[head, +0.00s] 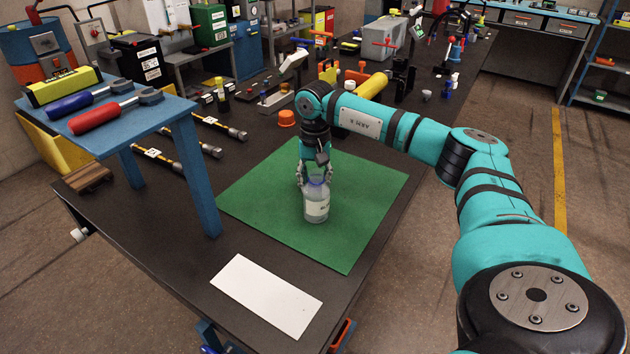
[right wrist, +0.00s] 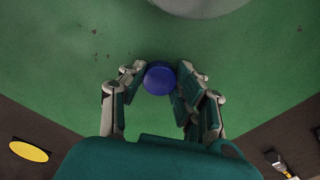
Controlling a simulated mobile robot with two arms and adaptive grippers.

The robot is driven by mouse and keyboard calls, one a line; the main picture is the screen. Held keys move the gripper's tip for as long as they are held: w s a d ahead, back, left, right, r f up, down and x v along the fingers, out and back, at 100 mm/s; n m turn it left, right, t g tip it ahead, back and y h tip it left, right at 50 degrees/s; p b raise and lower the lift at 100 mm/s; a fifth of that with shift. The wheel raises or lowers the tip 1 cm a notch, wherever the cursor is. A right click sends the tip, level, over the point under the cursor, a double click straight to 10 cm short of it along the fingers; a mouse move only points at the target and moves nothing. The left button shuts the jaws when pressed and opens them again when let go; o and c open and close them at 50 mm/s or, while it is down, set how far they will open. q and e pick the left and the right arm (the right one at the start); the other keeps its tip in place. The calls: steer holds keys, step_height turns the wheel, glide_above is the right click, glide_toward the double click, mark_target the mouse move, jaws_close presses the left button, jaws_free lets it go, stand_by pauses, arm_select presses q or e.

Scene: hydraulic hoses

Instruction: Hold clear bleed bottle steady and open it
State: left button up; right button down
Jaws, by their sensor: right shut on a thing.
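The clear bleed bottle (head: 316,207) stands upright on the green mat, with a pale label on its side. My right gripper (head: 314,178) reaches down at the bottle's top and hides part of it. In the right wrist view the fingers of my right gripper (right wrist: 161,80) are closed around a round blue cap (right wrist: 160,77). Whether the cap is still seated on the bottle is hard to tell, as the fingers cover the neck. My left gripper is in neither view.
The green mat (head: 250,190) is otherwise bare. A white plate (head: 266,296) lies near the table's front edge. A blue stand (head: 150,118) with red and blue-handled tools is on the left. An orange cap (head: 287,118) and several fittings sit behind the mat.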

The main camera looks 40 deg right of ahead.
steer(key=shift+s+a+f, duration=0.1)
steer(key=shift+s+f, duration=0.15)
steer(key=shift+f, duration=0.25)
steer(key=c, duration=1.3)
jaws_free()
steer(key=o, duration=0.4)
steer(key=shift+w+f, duration=0.1)
steer(key=shift+f, duration=0.1)
steer(key=shift+c, duration=0.2)
steer(key=shift+r, duration=0.1)
steer(key=shift+r, duration=0.35)
step_height(320, 180, up, 13)
steer(key=shift+w, duration=0.15)
